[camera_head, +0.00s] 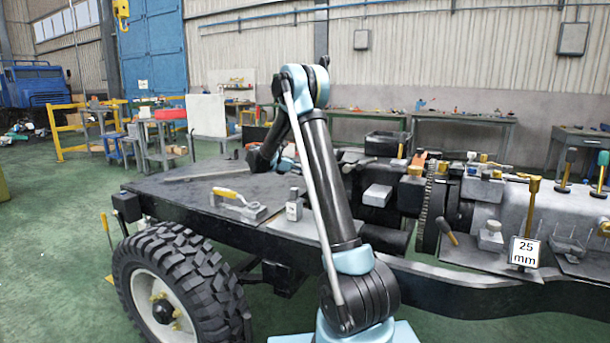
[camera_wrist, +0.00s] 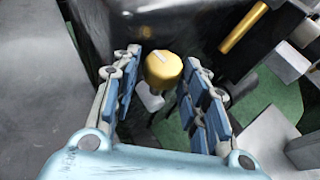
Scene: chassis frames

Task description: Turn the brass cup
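In the wrist view, the brass cup (camera_wrist: 163,71) is a short, rounded, gold-coloured piece with a pale mark on its top. It sits above a small grey part. My gripper (camera_wrist: 162,60) is open, with one finger on each side of the cup. A gap shows at the left finger; the right finger is close to the cup, and I cannot tell whether it touches. In the head view, my arm hides most of my gripper, and I cannot make out this cup for certain.
A brass rod (camera_wrist: 243,27) lies to the cup's upper right in the wrist view. A large tyre (camera_head: 180,288) stands at front left.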

